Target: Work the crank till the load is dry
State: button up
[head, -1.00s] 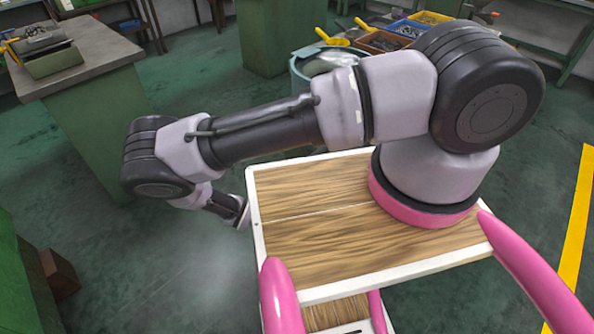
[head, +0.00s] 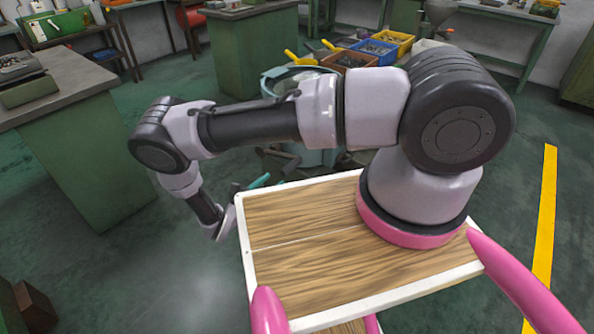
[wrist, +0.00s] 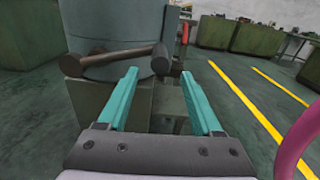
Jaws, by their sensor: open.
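A blue-grey drum (head: 300,82) stands behind my arm in the head view, its lower part mostly hidden by the arm. It fills the upper middle of the wrist view (wrist: 120,22). A dark crank bar (wrist: 118,57) with thicker ends lies across the drum's front, ahead of my fingers and apart from them. What lies inside the drum is pale and too small to judge as wet or dry. My gripper (wrist: 160,100) is open and empty, its two teal fingers pointing toward the crank and drum base. In the head view a teal fingertip shows beside my wooden deck.
A green bench (head: 85,140) stands at the left. Blue, orange and yellow bins (head: 385,45) of parts stand behind the drum, with yellow scoops. A yellow floor line (head: 541,225) runs at the right. A brown box (head: 30,305) lies at lower left. The floor between is clear.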

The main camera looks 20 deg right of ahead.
aim_at(291, 166)
jog(key=shift+n, duration=0.4)
jog(key=x, duration=1.1)
grip_shut()
dwell(0.9)
